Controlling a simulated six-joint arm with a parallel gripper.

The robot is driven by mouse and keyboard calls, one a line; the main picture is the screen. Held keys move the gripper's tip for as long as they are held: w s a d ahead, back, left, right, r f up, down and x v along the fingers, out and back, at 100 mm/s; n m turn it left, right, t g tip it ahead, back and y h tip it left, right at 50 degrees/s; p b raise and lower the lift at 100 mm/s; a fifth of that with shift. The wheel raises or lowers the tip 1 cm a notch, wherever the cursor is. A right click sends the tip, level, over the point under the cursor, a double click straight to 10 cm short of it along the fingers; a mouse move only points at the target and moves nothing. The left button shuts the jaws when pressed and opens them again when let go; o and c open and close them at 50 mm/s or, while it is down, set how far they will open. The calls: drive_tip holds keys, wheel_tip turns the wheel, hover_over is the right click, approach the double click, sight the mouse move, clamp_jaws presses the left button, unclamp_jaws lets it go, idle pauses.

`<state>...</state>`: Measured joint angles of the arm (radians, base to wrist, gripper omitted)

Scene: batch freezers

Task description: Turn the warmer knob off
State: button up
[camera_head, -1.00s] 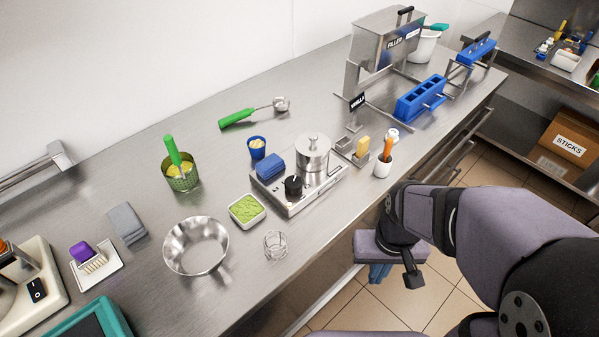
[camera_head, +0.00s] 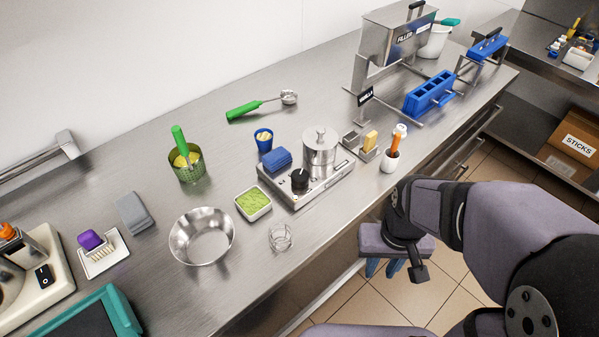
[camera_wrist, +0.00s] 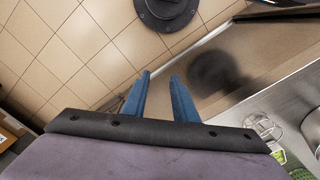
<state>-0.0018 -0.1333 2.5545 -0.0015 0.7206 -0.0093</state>
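The warmer (camera_head: 322,188) is a low metal unit on the counter, with a lidded steel pot (camera_head: 320,153) and a folded blue cloth (camera_head: 277,159) on top. Its black knob (camera_head: 299,180) is on the front left part of the unit. The knob's exact setting is too small to tell. My gripper (camera_head: 392,268) hangs off the counter's front edge, right of and below the warmer, touching nothing. In the wrist view my gripper (camera_wrist: 160,92) has two blue fingers apart with nothing between them. The knob is not seen in the wrist view.
In front of the warmer stand a wire holder (camera_head: 280,238), a green-filled dish (camera_head: 253,203) and a steel bowl (camera_head: 202,236). A white cup with an orange-handled tool (camera_head: 389,160) stands right of it. A blue cup (camera_head: 264,140) stands behind.

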drive_tip(key=o, duration=0.6)
drive_tip(key=w+r+n, duration=0.1)
drive_tip(key=w+a+r, duration=0.1)
drive_tip(key=w, duration=0.1)
drive_tip(key=w+n+p, duration=0.1)
drive_tip(key=shift+w+a+r+n, duration=0.2)
drive_tip(key=shift+a+r+n, duration=0.1)
drive_tip(key=shift+a+r, duration=0.1)
drive_tip(key=shift+c, duration=0.2)
wheel_tip(320, 180, up, 9)
drive_tip(key=n+p, duration=0.5)
drive_tip(key=n, duration=1)
hover_over(300, 175)
drive_tip(key=shift+r, duration=0.2)
drive_tip(key=shift+f, duration=0.15)
drive_tip(key=shift+f+p, duration=1.1)
drive_tip(key=shift+f, duration=2.4)
drive_tip(key=c, duration=1.1)
